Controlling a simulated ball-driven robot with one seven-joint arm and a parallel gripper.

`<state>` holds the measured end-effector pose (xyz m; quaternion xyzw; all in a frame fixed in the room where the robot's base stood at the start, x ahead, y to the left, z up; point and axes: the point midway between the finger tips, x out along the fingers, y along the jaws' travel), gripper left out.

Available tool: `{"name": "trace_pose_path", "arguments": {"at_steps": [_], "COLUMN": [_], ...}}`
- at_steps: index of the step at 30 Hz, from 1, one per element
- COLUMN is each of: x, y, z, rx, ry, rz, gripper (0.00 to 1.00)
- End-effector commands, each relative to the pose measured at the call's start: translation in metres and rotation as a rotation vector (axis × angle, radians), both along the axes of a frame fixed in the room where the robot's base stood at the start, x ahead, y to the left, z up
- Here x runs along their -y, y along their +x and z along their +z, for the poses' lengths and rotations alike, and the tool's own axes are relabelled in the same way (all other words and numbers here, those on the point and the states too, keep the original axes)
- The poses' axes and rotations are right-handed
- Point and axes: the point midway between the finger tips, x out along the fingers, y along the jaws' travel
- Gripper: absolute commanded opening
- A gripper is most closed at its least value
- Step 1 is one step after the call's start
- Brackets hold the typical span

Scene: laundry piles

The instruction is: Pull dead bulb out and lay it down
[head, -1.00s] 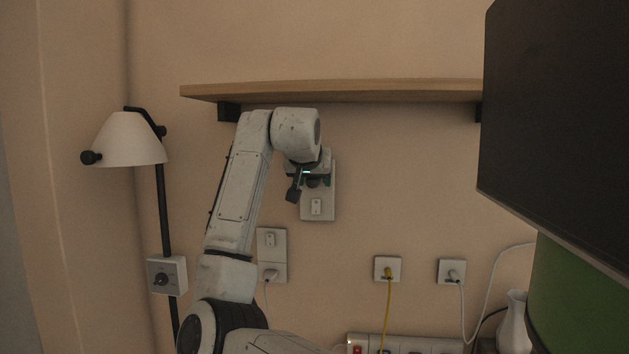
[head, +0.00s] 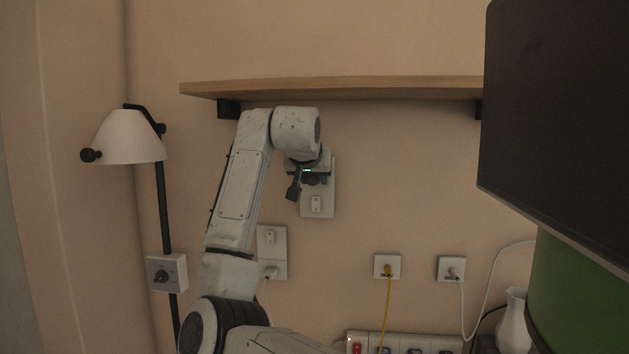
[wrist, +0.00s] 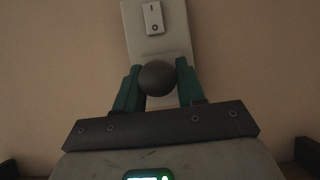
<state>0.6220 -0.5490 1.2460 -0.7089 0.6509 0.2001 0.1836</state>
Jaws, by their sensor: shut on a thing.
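A dark grey round bulb (wrist: 157,78) sits between the two teal fingers of my gripper (wrist: 158,84) in the wrist view. The fingers are shut on it, one on each side. Behind it is a pale wall plate (wrist: 142,45) with a small rocker switch (wrist: 153,18). In the head view my gripper (head: 315,177) is in front of the upper part of this plate (head: 327,190), with the switch (head: 316,203) below. The bulb's base is hidden, so I cannot tell whether it is still seated in a socket.
A wooden shelf (head: 350,90) runs above my arm. A white-shaded lamp (head: 130,137) on a black pole stands left, with a dial box (head: 167,273). A dark panel (head: 560,120) and green cylinder (head: 580,295) fill the right. A power strip (head: 400,343) lies below.

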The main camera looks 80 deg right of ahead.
Motion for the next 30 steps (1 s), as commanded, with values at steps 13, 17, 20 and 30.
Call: {"name": "trace_pose_path", "arguments": {"at_steps": [13,17,20,30], "x": [-0.01,-0.014,-0.018,-0.03], "y": [-0.001,-0.001,-0.001,-0.002], "z": [0.0,0.0,0.0,0.0], "rx": [0.0,0.0,0.0,-0.001], "ry": [-0.001,-0.001,-0.001,0.0], "rz": [0.0,0.0,0.0,0.001], "gripper": [0.0,0.0,0.0,0.0]}}
